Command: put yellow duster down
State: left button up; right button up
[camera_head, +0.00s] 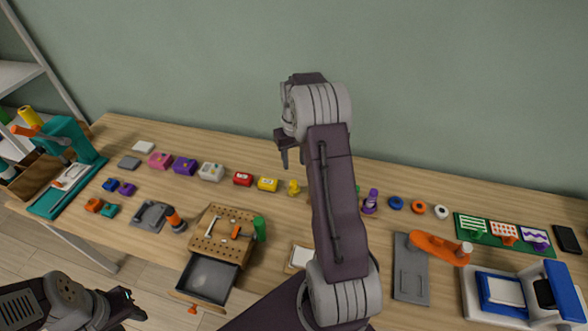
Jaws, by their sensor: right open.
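A small yellow object (294,188), which looks like the yellow duster, stands on the wooden table (420,175) near its middle, just right of a yellow box. My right gripper (293,160) is above and slightly behind it, pointing down. Its jaws are open and nothing shows between them. A gap shows between the fingertips and the yellow object. My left gripper (132,305) is low at the left, in front of the table, and its jaws are too dark to read.
A purple bottle-like item (371,200) stands to the right. My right arm hides part of the table. A pegboard (222,236) stands at the front.

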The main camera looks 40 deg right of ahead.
jog(key=s+a+r+n, duration=0.1)
jog(key=s+a, duration=0.2)
jog(key=a, duration=0.4)
jog(key=s+a+r+n, duration=0.1)
jog(key=s+a, duration=0.3)
jog(key=a, duration=0.3)
jog(key=s+a+f+t, duration=0.1)
jog(key=s+a, duration=0.5)
jog(key=s, duration=0.4)
jog(key=shift+a+n, duration=0.4)
jog(key=shift+s, duration=0.1)
